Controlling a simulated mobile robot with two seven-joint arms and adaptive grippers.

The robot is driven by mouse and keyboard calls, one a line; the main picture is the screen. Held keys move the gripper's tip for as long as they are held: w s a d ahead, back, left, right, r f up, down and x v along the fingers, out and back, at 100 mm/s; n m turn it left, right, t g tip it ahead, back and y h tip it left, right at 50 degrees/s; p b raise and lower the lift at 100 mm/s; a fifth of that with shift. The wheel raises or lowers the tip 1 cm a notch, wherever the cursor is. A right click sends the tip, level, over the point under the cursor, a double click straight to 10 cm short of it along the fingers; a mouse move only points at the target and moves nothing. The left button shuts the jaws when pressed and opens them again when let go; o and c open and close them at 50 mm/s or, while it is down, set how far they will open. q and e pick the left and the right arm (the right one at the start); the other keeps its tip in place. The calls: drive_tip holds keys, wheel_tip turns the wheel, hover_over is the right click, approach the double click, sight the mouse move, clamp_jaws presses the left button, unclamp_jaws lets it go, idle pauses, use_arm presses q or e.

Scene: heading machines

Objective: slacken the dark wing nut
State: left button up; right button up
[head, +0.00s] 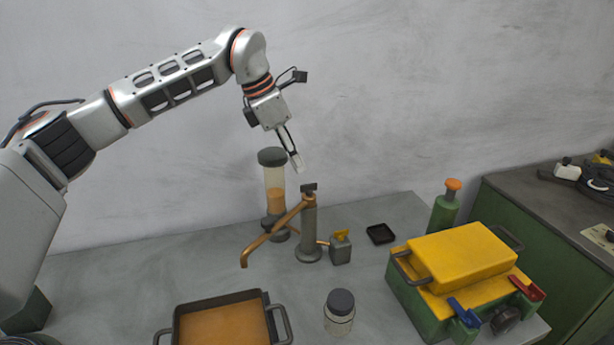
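A dark wing nut (309,187) sits on top of a grey upright post (309,232) that stands on the table. A copper-coloured bent pipe (272,234) runs past the post just below it. My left gripper (297,163) points down, a little above and to the left of the dark wing nut in the picture, and appears apart from it. Its fingers are seen nearly edge-on, so I cannot tell whether they are open or shut; nothing shows between them. My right gripper is not in view.
A jar with amber contents (274,190) stands behind the pipe. A small grey block with a yellow wing nut (341,234) is right of the post. A dark tray (380,234), lidded jar (339,313), orange-filled pan (222,325) and yellow-topped green machine (455,268) stand around.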

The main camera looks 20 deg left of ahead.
sight(309, 190)
use_arm(q)
drive_tip(key=p+x, duration=0.1)
drive_tip(key=x, duration=0.5)
drive_tip(key=shift+d+f, duration=0.25)
drive_tip(key=shift+f, duration=0.1)
clamp_jaws()
